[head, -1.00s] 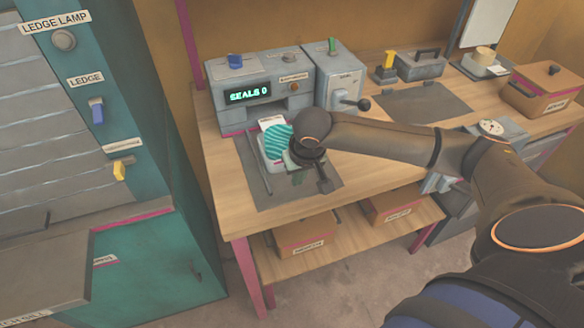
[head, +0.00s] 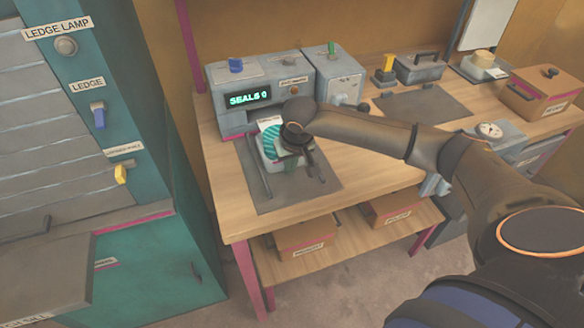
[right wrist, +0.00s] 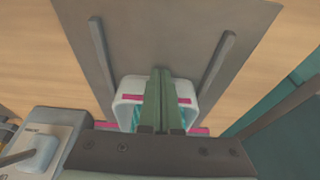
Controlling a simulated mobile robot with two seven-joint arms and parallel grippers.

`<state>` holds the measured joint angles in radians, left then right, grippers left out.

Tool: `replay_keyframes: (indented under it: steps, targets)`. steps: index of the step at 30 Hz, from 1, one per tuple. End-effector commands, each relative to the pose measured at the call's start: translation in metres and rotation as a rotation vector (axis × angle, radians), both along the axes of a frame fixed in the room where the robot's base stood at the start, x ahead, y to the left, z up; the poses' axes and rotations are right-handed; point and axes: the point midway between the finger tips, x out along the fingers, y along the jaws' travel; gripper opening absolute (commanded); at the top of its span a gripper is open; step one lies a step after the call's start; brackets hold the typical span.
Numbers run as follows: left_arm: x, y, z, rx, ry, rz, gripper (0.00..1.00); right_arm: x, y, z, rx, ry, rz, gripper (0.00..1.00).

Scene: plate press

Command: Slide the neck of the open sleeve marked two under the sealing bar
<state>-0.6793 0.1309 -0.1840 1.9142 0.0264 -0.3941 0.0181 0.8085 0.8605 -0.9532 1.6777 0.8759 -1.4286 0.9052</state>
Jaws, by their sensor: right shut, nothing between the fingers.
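The white sleeve with teal stripes (head: 271,143) lies on the grey mat (head: 318,185) in front of the sealing machine (head: 262,92), its labelled end toward the machine's slot. In the right wrist view the sleeve (right wrist: 126,106) sits between two rails; its mark is not readable. My right gripper (head: 290,166) is over the sleeve, with its green fingers (right wrist: 160,72) shut together and nothing between them. Whether they touch the sleeve I cannot tell. The sealing bar is not clearly visible. My left gripper is not in view.
The machine display reads SEALS 0. A grey box with a lever (head: 338,80) stands against its right side. A second grey mat (head: 425,104) lies farther right, with a brown lidded box (head: 540,95) beyond. A teal cabinet (head: 150,262) stands left of the table.

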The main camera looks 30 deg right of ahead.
Motion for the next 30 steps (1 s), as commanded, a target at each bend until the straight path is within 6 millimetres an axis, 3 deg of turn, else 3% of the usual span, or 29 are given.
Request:
replay_keyframes:
  steps: [6,12,30]
  targets:
    - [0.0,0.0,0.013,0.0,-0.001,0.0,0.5,0.034,-0.007,0.003,0.003,-0.002,-0.003,0.0]
    - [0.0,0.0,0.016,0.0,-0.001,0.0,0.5,0.053,-0.012,0.001,0.002,0.001,-0.002,0.0]
    - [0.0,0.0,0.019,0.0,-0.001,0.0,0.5,0.059,-0.015,0.003,-0.001,-0.005,-0.001,0.0]
